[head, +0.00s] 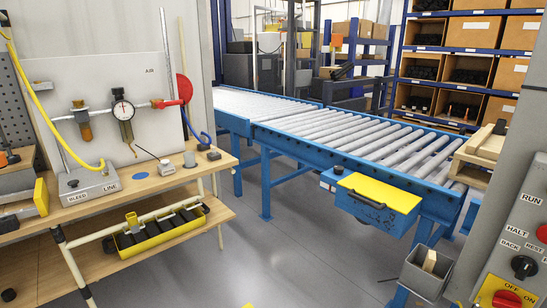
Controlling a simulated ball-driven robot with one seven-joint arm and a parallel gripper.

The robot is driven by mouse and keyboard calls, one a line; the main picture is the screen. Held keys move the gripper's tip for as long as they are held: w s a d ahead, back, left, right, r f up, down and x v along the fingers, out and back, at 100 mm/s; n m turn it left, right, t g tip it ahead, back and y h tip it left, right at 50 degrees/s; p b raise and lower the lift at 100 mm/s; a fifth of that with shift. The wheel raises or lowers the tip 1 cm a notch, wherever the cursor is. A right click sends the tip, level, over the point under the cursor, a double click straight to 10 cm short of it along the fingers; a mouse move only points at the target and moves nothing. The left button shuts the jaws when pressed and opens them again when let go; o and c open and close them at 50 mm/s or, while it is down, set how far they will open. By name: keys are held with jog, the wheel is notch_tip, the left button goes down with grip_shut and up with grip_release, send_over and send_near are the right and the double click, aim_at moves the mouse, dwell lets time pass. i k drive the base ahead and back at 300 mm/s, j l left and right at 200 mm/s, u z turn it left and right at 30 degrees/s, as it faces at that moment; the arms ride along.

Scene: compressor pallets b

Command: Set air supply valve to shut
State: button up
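At the pipe's right end is a red-handled valve (168,103), which looks like the air supply valve. Its red handle seems to lie roughly along the pipe; its exact setting is too small to tell. A red round part (184,88) shows beside it at the panel's edge. My gripper is not in view.
A grey box marked BLEED LINE (88,186) sits on the wooden bench (150,186), with a yellow hose running to it. A blue roller conveyor (310,125) crosses the middle. A control panel (520,240) stands at right. Grey floor between bench and conveyor is clear.

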aim_at(161, 105)
jog(key=i, duration=0.8)
jog(key=i+u, duration=0.1)
jog(key=i, duration=0.7)
jog(key=i+l+u, duration=0.1)
jog(key=i, duration=0.7)
jog(key=l, duration=0.1)
